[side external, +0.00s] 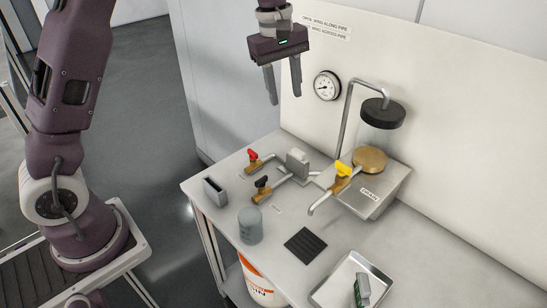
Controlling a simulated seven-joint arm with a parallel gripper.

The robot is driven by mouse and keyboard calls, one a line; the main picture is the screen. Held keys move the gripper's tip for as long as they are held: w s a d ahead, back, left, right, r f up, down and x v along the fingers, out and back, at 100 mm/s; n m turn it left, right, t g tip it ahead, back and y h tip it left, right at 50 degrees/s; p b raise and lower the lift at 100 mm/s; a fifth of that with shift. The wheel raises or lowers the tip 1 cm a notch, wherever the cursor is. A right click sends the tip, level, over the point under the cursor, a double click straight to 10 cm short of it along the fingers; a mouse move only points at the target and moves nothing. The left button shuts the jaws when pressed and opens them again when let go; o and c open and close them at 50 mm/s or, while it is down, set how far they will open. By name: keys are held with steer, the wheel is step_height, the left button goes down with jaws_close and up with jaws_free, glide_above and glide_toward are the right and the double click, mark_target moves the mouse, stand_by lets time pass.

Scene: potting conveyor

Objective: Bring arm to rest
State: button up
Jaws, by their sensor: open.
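My gripper (283,83) hangs at the top middle of the side external view, in the air above the far end of the bench. Its two dark fingers point down and stand apart, with nothing between them. It touches nothing. My purple arm stands at the left, and part of it runs out of the frame at the top.
The bench (287,233) carries pipes with a red-handled valve (253,156), a black-handled valve (262,185) and a yellow-handled valve (343,171). A grey cup (250,225), black mat (306,245) and metal tray (325,296) stand nearer. A gauge (327,86) hangs on the wall.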

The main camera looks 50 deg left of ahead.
steer(key=s+d+r+m+t, duration=0.1)
steer(key=s+r+m, duration=0.25)
steer(key=s, duration=0.25)
steer(key=s+d+r+m+t, duration=0.1)
steer(key=s+r+m, duration=0.1)
steer(key=s+r, duration=0.3)
steer(key=s+f+m+t, duration=0.1)
steer(key=s+m, duration=0.3)
steer(key=s, duration=0.6)
steer(key=s+d+f+m+t, duration=0.1)
steer(key=s+m, duration=0.3)
steer(key=s, duration=0.5)
steer(key=shift+s+f+y, duration=0.4)
steer(key=shift+f, duration=0.45)
steer(key=shift+d+m, duration=0.1)
steer(key=shift+m, duration=0.15)
